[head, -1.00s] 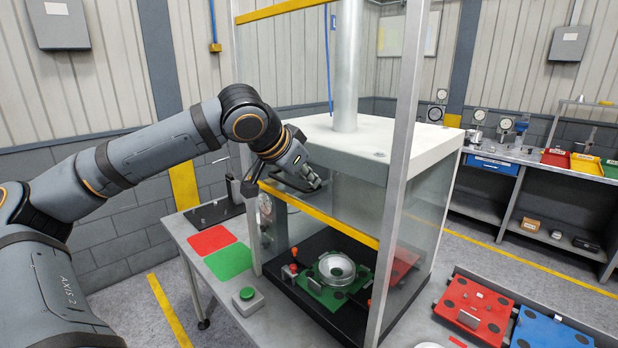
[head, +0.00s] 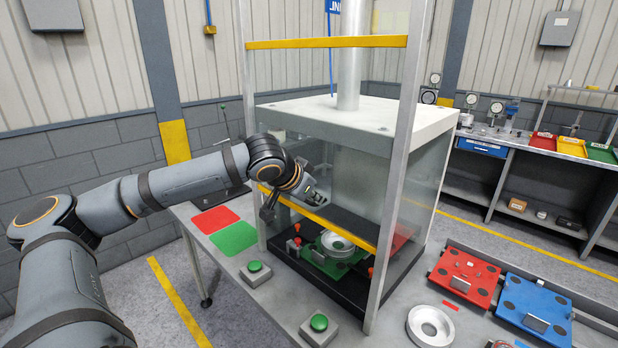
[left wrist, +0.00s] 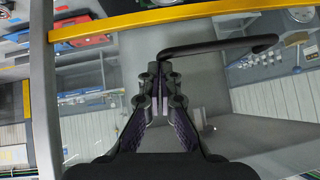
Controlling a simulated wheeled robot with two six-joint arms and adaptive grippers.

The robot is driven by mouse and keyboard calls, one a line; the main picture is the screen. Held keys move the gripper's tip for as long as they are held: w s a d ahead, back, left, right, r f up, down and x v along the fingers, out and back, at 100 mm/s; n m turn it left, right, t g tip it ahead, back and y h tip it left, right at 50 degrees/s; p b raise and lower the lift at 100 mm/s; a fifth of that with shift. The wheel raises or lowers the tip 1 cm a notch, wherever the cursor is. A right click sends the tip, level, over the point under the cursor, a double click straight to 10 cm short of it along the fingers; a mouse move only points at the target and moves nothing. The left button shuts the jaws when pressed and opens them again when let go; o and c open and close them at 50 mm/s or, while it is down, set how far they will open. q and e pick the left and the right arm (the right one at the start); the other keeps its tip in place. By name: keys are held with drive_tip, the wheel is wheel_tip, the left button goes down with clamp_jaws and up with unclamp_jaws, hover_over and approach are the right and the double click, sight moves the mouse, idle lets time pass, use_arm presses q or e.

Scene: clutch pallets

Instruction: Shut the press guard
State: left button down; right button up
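The press guard is a clear panel with a yellow upper bar (head: 330,42) and a yellow lower bar (head: 335,228), between metal posts on the press (head: 362,125). Its lower bar is above the black press base, leaving a gap at the front. My left gripper (head: 318,196) is at the lower bar. In the left wrist view my left gripper (left wrist: 163,75) has its fingers together, with their tips at the left end of a dark handle (left wrist: 225,47) beside the yellow bar (left wrist: 160,20). Whether they touch it is unclear. My right gripper is not seen.
A silver dish (head: 336,243) sits on a green pallet (head: 318,262) inside the press. Green buttons (head: 255,267) stand on the table front.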

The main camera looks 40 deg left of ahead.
use_arm(q)
wheel_tip(320, 180, down, 24)
drive_tip(key=b, duration=2.2)
drive_tip(key=shift+w+r, duration=0.15)
drive_tip(key=shift+w, duration=0.15)
drive_tip(key=shift+d, duration=0.15)
